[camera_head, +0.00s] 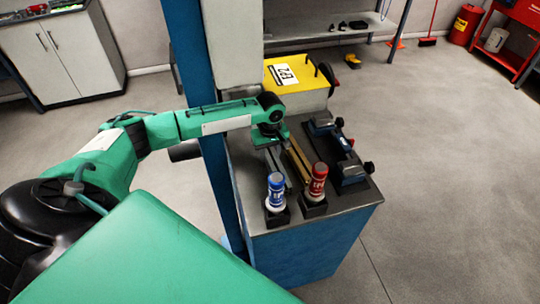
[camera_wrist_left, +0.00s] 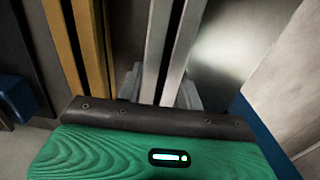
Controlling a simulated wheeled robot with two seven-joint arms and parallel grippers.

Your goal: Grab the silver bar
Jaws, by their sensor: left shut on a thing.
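The silver bar (camera_head: 276,166) lies on the dark top of the blue cabinet, to the left of the brass-coloured bars. My left gripper (camera_head: 268,144) is over its far end, with the fingers mostly hidden below the green wrist. In the left wrist view the silver bar (camera_wrist_left: 156,45) shows as long pale strips running between the grey fingertips (camera_wrist_left: 160,90). The left gripper is shut on it. Whether the bar is clear of the top cannot be told. My right gripper is not in view.
Brass-coloured bars (camera_head: 298,162) lie close beside the silver bar. A blue-labelled bottle (camera_head: 276,190) and a red bottle (camera_head: 317,182) stand at the front of the cabinet (camera_head: 305,252). A dark blue clamping device (camera_head: 350,172) is at right. A blue post (camera_head: 215,160) stands left.

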